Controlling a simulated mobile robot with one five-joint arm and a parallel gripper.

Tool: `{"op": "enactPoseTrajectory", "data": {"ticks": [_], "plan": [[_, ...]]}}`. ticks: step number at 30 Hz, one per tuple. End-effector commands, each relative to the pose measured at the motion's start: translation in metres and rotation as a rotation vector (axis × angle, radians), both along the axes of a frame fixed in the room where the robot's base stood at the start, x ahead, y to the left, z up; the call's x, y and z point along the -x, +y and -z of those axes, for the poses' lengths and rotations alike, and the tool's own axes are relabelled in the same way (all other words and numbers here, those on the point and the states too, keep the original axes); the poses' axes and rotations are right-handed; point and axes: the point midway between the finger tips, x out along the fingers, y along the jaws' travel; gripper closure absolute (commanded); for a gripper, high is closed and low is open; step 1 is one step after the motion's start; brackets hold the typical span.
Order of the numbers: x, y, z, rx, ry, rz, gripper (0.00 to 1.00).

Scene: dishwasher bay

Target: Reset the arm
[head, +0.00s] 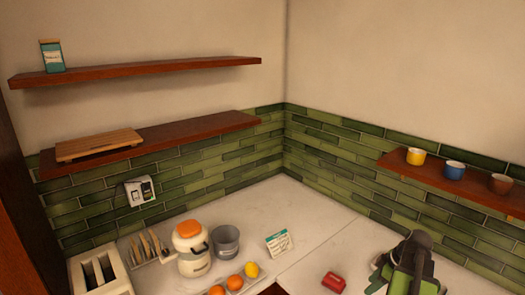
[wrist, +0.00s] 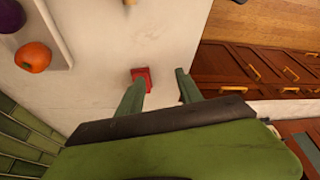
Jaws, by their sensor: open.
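My arm shows in green and dark grey at the lower right of the head view, over the counter (head: 312,215). In the wrist view my gripper (wrist: 160,80) has its two green fingers spread, with nothing between them. A small red object (wrist: 142,73) lies beyond the tip of the left finger, which partly covers it. In the head view the red object (head: 333,283) lies on the counter, to the left of my arm and apart from it.
A tray with an orange fruit (wrist: 33,57) is at the wrist view's upper left; wooden drawers (wrist: 255,70) are at right. The head view shows a white-and-orange jar (head: 191,250), a grey cup (head: 225,242), a toaster (head: 100,272), a small card (head: 279,243) and a right shelf with cups (head: 455,170).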

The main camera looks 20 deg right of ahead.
Motion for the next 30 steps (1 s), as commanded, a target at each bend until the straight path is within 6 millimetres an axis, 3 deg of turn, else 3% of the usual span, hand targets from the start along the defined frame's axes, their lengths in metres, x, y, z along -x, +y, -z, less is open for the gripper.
{"op": "enactPoseTrajectory", "data": {"ticks": [1,3,6,9,12,18,21,23,30], "plan": [[-0.032,0.036,0.018,0.004,0.005,-0.084,0.57],[-0.068,0.085,0.030,0.012,0.016,-0.194,0.57],[-0.109,0.161,0.049,0.024,0.046,-0.316,0.57],[-0.135,0.238,0.067,0.037,0.093,-0.383,0.57],[-0.148,0.306,0.082,0.054,0.145,-0.398,0.57],[-0.149,0.405,0.104,0.095,0.235,-0.314,0.57],[-0.142,0.440,0.114,0.123,0.278,-0.196,0.57],[-0.139,0.448,0.115,0.135,0.300,-0.097,0.57],[-0.132,0.431,0.114,0.140,0.351,0.375,0.57]]}}
